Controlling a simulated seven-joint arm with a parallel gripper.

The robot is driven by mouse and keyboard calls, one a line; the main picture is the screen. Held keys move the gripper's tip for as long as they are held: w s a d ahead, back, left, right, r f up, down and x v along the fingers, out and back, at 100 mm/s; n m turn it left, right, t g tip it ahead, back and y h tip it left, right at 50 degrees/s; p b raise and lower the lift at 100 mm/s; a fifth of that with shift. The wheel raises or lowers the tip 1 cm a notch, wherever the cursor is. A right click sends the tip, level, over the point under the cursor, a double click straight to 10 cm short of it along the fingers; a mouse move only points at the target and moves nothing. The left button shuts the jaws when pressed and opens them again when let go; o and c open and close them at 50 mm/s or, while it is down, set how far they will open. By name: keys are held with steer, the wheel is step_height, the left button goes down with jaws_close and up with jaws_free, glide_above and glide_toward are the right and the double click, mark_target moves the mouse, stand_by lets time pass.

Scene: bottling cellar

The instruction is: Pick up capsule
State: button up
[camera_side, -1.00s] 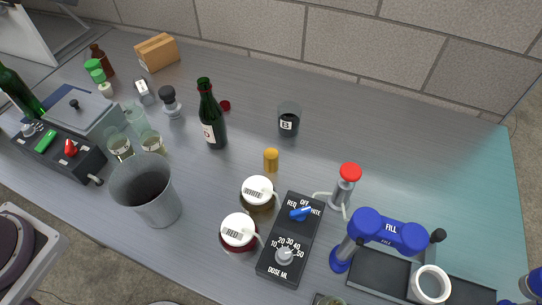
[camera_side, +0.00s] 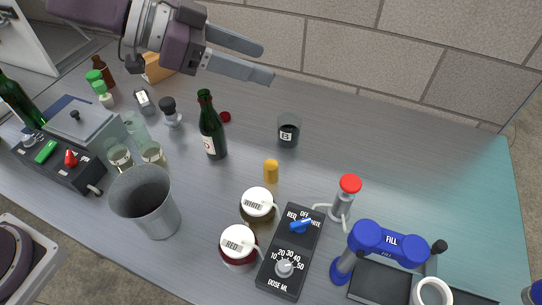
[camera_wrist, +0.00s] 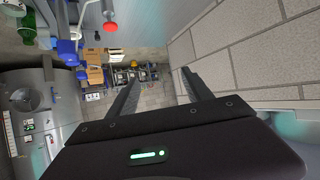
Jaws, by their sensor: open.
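A small dark red piece (camera_side: 225,117), probably the capsule, lies on the grey bench just right of the green bottle (camera_side: 213,138). An orange-yellow cylinder (camera_side: 271,171), perhaps a cork, stands nearer the middle of the bench. My gripper (camera_side: 266,63) is at the top of the side view, its two fingers apart and pointing right, with nothing between them. It appears raised above the back of the bench, clear of the red piece. In the wrist view my gripper (camera_wrist: 160,78) is open and faces the room and wall; the red piece cannot be made out there.
A cup marked B (camera_side: 288,132) stands right of the bottle. White-lidded jars (camera_side: 258,204), a dosing box (camera_side: 290,250) and a blue filler (camera_side: 385,237) stand in front. A metal bucket (camera_side: 160,222) is at left. The bench's back right is clear.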

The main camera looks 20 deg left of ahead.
mark_target(272, 165)
step_height(272, 165, down, 25)
steer(key=shift+f, duration=0.1)
steer(key=x, duration=0.6)
steer(key=shift+f, duration=0.35)
steer(key=shift+w+d+f, duration=0.2)
steer(key=shift+d, duration=0.1)
steer(key=c, duration=0.7)
